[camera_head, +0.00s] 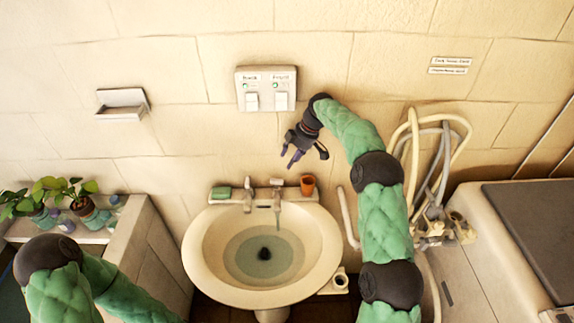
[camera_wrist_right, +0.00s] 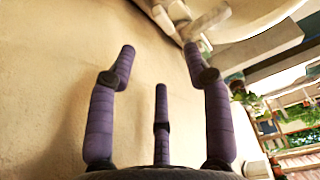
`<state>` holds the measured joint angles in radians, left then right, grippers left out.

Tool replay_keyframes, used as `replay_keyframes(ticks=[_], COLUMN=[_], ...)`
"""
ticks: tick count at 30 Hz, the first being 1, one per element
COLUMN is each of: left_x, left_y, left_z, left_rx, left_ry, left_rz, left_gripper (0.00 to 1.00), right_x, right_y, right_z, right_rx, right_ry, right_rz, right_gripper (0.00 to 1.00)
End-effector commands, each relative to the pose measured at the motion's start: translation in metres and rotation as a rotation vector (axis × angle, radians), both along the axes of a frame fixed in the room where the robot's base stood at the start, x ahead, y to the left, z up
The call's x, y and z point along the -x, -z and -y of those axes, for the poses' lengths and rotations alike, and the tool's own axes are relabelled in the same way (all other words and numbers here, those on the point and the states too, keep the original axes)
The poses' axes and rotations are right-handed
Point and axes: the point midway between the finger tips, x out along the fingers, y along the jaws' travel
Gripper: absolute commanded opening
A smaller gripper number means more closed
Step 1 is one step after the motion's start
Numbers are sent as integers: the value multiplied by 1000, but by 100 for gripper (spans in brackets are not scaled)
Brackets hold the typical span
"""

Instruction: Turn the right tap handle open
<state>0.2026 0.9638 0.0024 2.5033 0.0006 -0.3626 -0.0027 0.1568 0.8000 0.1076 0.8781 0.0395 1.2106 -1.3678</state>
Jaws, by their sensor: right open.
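The white washbasin (camera_head: 205,250) stands against the wall with some water in its bowl. Two metal taps rise from its back rim, the left tap (camera_head: 248,194) and the right tap (camera_head: 277,192). The exact pose of the right tap's handle is too small to tell. My right gripper (camera_head: 303,152) is open and empty, above and a little right of the right tap, near the wall and apart from it. In the wrist view its purple fingers (camera_wrist_right: 160,75) are spread, with white basin parts (camera_wrist_right: 250,15) beyond them. My left arm shows at lower left, but its gripper is out of view.
An orange cup (camera_head: 308,185) stands on the rim close right of the right tap. A green soap bar (camera_head: 221,193) lies left of the taps. A switch panel (camera_head: 266,89) is on the wall above. Hoses (camera_head: 440,150) hang at right; potted plants (camera_head: 85,208) stand left.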

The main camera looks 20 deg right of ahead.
Motion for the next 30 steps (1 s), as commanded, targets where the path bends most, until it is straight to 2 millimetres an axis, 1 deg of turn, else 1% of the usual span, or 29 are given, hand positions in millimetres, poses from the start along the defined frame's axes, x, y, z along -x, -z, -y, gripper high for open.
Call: replay_keyframes(ticks=[3,11,12,13,17,20,24,27,30], left_x=[0,0,0,0,0,0,0,0,0], left_y=[0,0,0,0,4,10,24,34,43], left_z=[0,0,0,0,0,0,0,0,0], left_rx=[0,0,0,0,0,0,0,0,0], left_ry=[0,0,0,0,0,0,0,0,0], left_rz=[0,0,0,0,0,0,0,0,0], left_gripper=[39,39,39,39,39,39,39,39,39], right_x=[1,1,1,1,5,14,32,43,52], right_y=[-5,-6,-6,-6,0,10,26,32,35], right_z=[2,2,2,2,-5,-19,-50,-71,-87], right_rx=[0,0,0,-1,-40,-128,-323,-474,-619], right_ry=[0,0,0,1,7,26,81,137,205], right_rz=[0,0,0,-1,-12,-37,-90,-128,-164], right_gripper=[50,50,45,43,43,43,43,43,43])
